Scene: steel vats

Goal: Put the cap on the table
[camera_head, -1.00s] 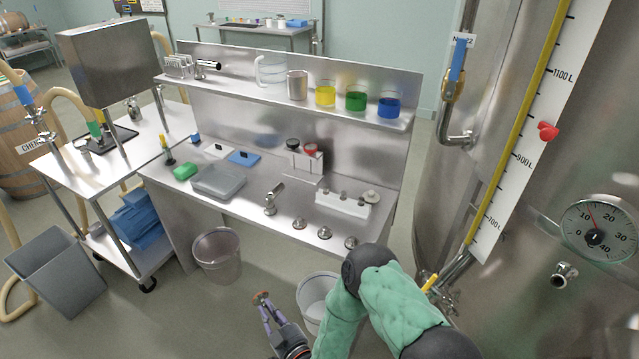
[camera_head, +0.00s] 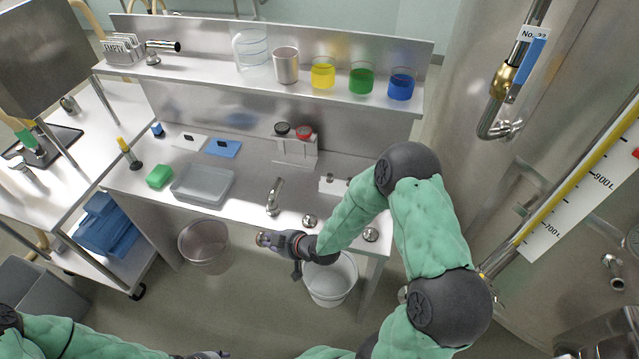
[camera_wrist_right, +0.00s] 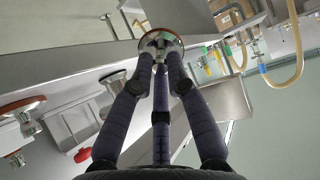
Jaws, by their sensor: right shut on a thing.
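My right gripper (camera_head: 268,239) is shut on a small round steel cap (camera_wrist_right: 160,42) with a reddish-brown rim. In the right wrist view the cap sits between the dark fingertips. In the head view the gripper and cap (camera_head: 261,239) are in front of the steel table (camera_head: 250,165), by its front edge, apart from the tabletop as far as I can tell. A grey bit at the bottom edge of the head view may be my left gripper (camera_head: 208,354); its fingers are cut off.
Steel fittings (camera_head: 310,220) and a tap (camera_head: 274,198) stand at the table's front edge. Buckets (camera_head: 330,280) stand below. Tabletop between tray and tap is bare.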

